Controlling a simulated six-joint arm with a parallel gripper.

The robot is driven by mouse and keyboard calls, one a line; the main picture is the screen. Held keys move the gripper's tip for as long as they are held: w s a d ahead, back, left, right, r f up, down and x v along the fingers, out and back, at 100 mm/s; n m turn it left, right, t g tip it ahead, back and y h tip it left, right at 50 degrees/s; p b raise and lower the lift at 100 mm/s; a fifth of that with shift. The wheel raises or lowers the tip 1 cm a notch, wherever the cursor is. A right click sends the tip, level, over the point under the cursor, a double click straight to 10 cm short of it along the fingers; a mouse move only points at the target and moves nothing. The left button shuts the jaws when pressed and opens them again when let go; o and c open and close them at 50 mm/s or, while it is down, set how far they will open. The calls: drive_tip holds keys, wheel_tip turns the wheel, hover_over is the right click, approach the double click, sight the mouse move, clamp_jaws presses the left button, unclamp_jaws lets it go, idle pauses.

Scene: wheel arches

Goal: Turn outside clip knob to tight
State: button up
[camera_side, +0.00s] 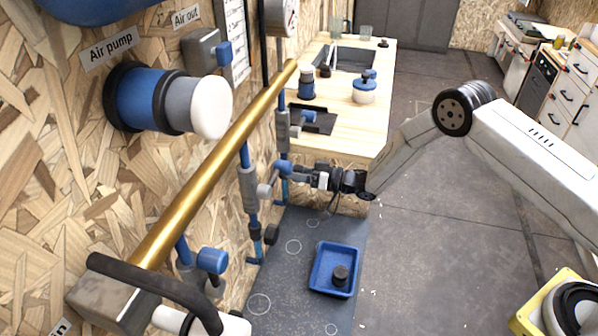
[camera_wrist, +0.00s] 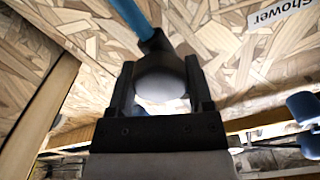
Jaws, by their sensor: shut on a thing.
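My gripper (camera_side: 300,176) reaches in from the right to the pipe fittings on the wood-chip wall. In the wrist view, its two dark fingers (camera_wrist: 160,88) stand on either side of a round knob (camera_wrist: 162,82), grey at the rim and pale on its face, and are shut on it. A blue pipe (camera_wrist: 131,16) runs up from beside this knob. In the side view the hold is small and partly hidden by the fittings. A blue knob (camera_side: 284,168) and a grey clip part (camera_side: 264,190) show close by. Whether the knob is tight cannot be told.
A brass rail (camera_side: 215,158) runs along the wall in front of the fittings. A blue tray (camera_side: 322,290) with a dark round piece (camera_side: 340,275) lies on the grey mat below. A wooden counter (camera_side: 370,130) stands behind my gripper. Open floor (camera_side: 450,250) is to the right.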

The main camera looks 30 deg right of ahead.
drive_tip(key=m, duration=0.4)
drive_tip(key=shift+f+m, duration=0.1)
drive_tip(key=shift+m, duration=0.3)
drive_tip(key=o, duration=1.3)
drive_tip(key=shift+c, duration=0.2)
drive_tip(key=shift+d, duration=0.1)
drive_tip(key=v, duration=0.7)
drive_tip(key=shift+s+d, duration=0.25)
drive_tip(key=shift+s, duration=0.05)
